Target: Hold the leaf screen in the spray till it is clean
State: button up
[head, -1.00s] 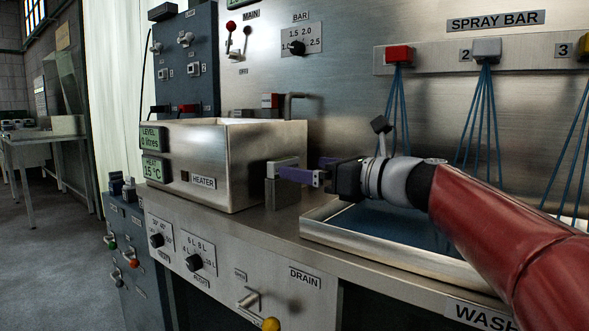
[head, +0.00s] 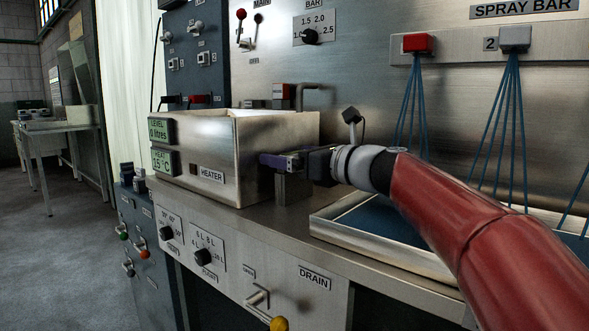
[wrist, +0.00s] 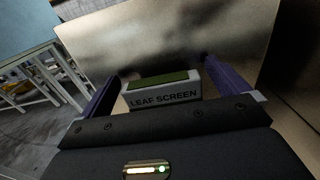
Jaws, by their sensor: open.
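The leaf screen (wrist: 163,91) shows in the wrist view as a pale block with a green top and its name on the near face. It lies between the two purple fingers of my gripper (wrist: 161,80), which are apart, with a gap visible on the left. In the head view my gripper (head: 273,160) is at a short grey stand (head: 293,189), and its near finger mostly hides the screen. The spray bar (head: 470,45) is at upper right, with thin blue streams (head: 410,110) falling below its red and grey nozzle blocks.
A steel heater tank (head: 215,165) stands directly left of my gripper. A shallow wash tray (head: 345,225) lies under the streams, partly behind my arm. A panel with knobs and a drain lever (head: 258,297) runs along the front.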

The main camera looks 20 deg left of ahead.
jog(key=c, duration=1.1)
jog(key=shift+o, duration=0.2)
jog(key=shift+r, duration=0.1)
notch_tip(320, 180, up, 20)
jog(key=p, duration=0.5)
jog(key=shift+p, duration=0.3)
jog(key=shift+s+d, duration=0.1)
